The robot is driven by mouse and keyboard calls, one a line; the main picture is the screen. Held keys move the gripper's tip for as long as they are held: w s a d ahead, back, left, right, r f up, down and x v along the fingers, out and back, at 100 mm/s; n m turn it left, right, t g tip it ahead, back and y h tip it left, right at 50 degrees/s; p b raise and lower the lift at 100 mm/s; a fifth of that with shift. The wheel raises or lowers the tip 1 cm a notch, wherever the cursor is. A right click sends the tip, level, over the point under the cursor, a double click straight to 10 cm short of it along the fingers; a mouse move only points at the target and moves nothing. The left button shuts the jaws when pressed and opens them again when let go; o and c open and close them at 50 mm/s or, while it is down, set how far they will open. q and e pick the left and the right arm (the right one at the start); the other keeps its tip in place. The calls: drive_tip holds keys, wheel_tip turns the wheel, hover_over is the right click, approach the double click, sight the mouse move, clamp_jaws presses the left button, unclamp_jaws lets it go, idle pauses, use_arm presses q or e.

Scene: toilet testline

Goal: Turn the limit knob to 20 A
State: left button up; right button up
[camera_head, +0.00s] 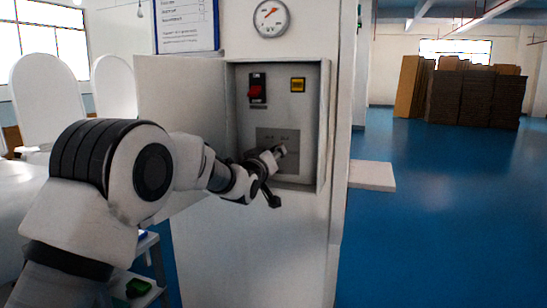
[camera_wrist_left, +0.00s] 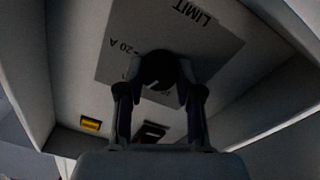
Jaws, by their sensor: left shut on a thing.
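The open wall cabinet (camera_head: 310,125) holds a grey limit plate (camera_head: 290,133) low on its back panel. In the left wrist view the plate (camera_wrist_left: 205,50) shows "LIMIT" and a "20 A" mark, tilted in the picture. The dark round limit knob (camera_wrist_left: 160,68) sits on it, with my left gripper's fingers (camera_wrist_left: 160,85) on either side. The left gripper is shut on the knob. In the head view my left gripper (camera_head: 272,168) reaches into the lower cabinet and hides the knob. The knob's pointer direction cannot be made out. My right gripper is in neither view.
A red switch (camera_head: 256,91) and a yellow-framed part (camera_head: 298,85) sit above the plate. The cabinet door (camera_head: 178,95) stands open to the left, behind my left arm. A round gauge (camera_head: 270,18) is above. Blue floor to the right is mostly clear.

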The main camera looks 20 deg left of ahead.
use_arm(q)
drive_tip(key=m, duration=0.4)
drive_tip(key=m+b, duration=0.1)
drive_tip(key=m, duration=0.2)
drive_tip(key=shift+m+h, duration=0.3)
drive_tip(key=m+b, duration=0.1)
drive_tip(key=m, duration=0.2)
drive_tip(key=shift+m, duration=0.4)
drive_tip(key=shift+r+m+g+b, duration=0.1)
drive_tip(key=shift+m+g+b, duration=0.2)
drive_tip(key=shift+m+b, duration=0.8)
drive_tip(key=shift+m+p, duration=0.35)
drive_tip(key=shift+m, duration=0.15)
drive_tip(key=o, duration=1.2)
drive_tip(key=shift+c, duration=0.2)
